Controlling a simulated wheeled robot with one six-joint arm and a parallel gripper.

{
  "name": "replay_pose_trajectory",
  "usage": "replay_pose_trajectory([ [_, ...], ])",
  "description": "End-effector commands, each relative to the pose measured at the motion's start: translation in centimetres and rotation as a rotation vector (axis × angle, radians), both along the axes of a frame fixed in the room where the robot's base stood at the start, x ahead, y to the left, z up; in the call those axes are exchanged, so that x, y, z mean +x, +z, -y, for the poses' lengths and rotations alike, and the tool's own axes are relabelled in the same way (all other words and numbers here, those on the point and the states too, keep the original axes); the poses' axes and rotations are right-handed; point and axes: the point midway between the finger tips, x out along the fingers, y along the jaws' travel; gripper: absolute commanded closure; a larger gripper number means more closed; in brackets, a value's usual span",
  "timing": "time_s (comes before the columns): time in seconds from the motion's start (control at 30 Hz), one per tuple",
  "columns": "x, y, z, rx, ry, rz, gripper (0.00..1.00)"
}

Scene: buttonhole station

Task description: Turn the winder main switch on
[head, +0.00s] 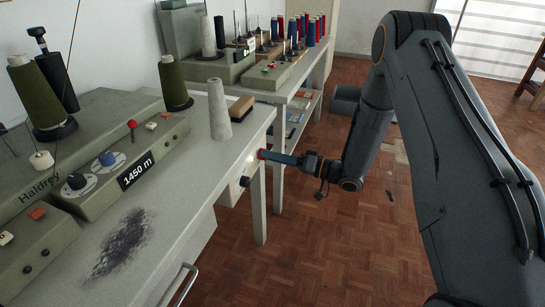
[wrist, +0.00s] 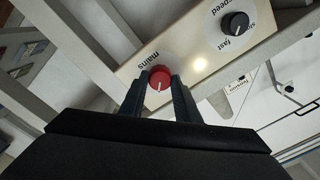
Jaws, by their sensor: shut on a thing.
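The main switch is a red round knob (wrist: 160,77) on a cream panel (wrist: 190,50), next to the word "mains". Its white pointer mark points down in the wrist view, away from the lettering. My gripper (wrist: 159,90) is shut on this knob, one finger on each side. In the head view my gripper (head: 270,157) reaches in from the right to the panel on the winder bench's end, and a little red of the knob (head: 261,154) shows at its fingertips. A warm bright spot (wrist: 200,65), which looks like a lit lamp, shows beside the knob.
A black speed knob (wrist: 235,23) sits on the same panel. The bench (head: 190,165) carries the green winder (head: 90,195) reading "1450 m", thread cones (head: 219,110) and a brush (head: 241,108). A second bench with spools (head: 290,85) stands behind. Parquet floor (head: 320,240) is open at right.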

Motion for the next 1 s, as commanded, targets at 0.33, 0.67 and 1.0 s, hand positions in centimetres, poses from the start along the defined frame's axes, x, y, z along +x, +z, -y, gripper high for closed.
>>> replay_pose_trajectory([
  [0.33, 0.0, 0.0, 0.0, -0.001, 0.001, 0.0, 0.52],
  [0.67, -0.5, -0.1, 1.7, 0.0, -0.003, 0.0, 0.52],
  [1.0, -2.3, -0.2, 6.5, -0.001, -0.002, 0.0, 0.52],
])
